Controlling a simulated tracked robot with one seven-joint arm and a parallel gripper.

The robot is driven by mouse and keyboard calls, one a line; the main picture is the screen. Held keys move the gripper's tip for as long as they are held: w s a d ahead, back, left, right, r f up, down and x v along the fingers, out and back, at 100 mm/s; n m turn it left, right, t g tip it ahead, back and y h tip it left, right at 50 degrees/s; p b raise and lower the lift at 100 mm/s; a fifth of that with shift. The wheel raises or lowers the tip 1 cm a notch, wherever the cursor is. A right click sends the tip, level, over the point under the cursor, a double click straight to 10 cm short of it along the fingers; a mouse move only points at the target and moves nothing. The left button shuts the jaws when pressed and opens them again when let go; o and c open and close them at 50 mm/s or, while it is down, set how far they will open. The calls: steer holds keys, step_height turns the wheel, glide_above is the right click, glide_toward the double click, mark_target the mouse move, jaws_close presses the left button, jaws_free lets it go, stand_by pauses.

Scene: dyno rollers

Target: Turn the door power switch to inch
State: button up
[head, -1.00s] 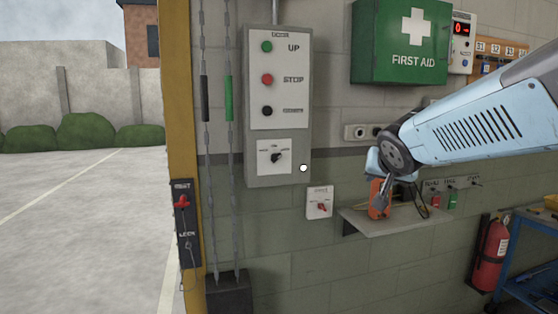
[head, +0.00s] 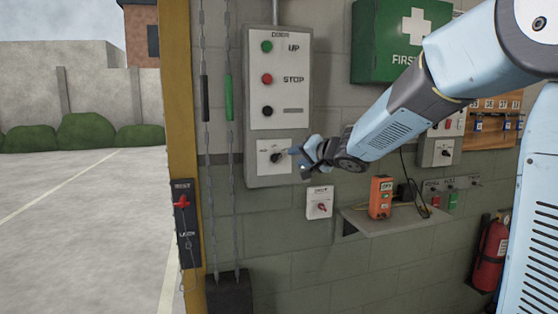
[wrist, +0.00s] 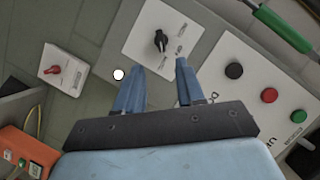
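The grey door control panel (head: 308,120) hangs on the wall with a lower white plate bearing a black rotary knob (head: 276,157). The knob also shows in the wrist view (wrist: 160,40), with small labels around it that are too small to read. My gripper (head: 294,153) is just right of the knob in the head view. In the wrist view my gripper (wrist: 158,66) has its two blue fingers apart with nothing between them. The knob lies beyond the fingertips, roughly between their lines and apart from both.
Green, red and black buttons (head: 267,79) sit above the knob. A small white plate with a red switch (head: 320,204) is below right. Chains (head: 236,190) hang at the left. A shelf (head: 385,224) with an orange device (head: 381,197) stands to the right.

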mark_target(278, 159)
steer(key=x, duration=1.1)
steer(key=shift+w+a, duration=0.1)
steer(key=shift+w, duration=0.1)
steer(key=shift+c, duration=0.2)
steer(key=shift+f, duration=0.1)
jaws_close()
